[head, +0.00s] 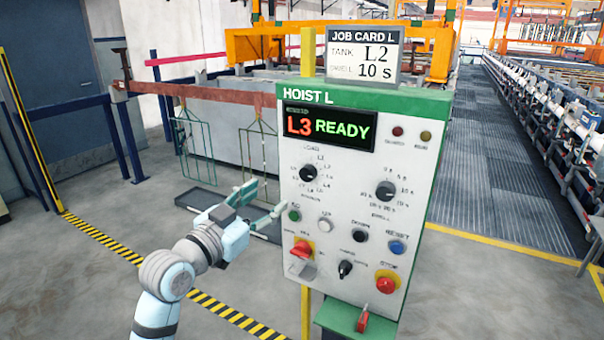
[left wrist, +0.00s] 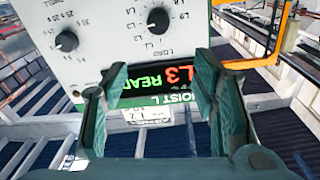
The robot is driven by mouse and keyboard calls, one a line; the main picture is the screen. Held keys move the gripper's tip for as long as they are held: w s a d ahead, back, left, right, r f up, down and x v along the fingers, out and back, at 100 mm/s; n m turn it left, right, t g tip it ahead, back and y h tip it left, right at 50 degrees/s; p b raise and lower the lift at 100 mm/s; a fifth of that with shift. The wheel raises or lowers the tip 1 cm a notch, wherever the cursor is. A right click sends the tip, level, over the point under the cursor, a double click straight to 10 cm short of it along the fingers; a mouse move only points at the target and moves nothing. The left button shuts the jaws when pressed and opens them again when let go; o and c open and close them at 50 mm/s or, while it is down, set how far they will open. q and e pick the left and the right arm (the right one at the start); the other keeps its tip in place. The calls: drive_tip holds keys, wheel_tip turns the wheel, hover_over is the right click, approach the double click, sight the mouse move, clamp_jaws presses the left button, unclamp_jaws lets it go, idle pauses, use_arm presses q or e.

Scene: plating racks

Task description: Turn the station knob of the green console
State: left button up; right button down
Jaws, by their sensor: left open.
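The green-topped console (head: 365,98), marked HOIST L, stands in the middle of the head view. Its round black station knob (head: 308,173) sits at the upper left of the white panel, ringed by L labels. The knob's exact pointing is too small to read. The display (head: 328,128) reads L3 READY. My left gripper (head: 270,196) is open and empty, just left of the panel and lower than the knob, apart from it. In the left wrist view the console is upside down; the station knob (left wrist: 157,18) is at the top, beyond the open fingers (left wrist: 160,82).
A job card (head: 365,55) on top reads TANK L2, DWELL 10 s. The dwell knob (head: 386,190) is right of the station knob. Buttons, a small black switch (head: 346,268) and a red stop button (head: 387,284) lie below. Hanging wire racks (head: 195,150) stand behind my gripper.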

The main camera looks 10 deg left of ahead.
sight(305, 175)
use_arm(q)
drive_tip(key=x, duration=0.5)
drive_tip(key=f+x, duration=0.1)
drive_tip(key=x, duration=0.3)
drive_tip(key=f+x, duration=0.1)
drive_tip(key=x, duration=0.4)
drive_tip(key=shift+w, duration=0.4)
drive_tip(key=shift+c, duration=0.4)
drive_tip(key=c, duration=1.1)
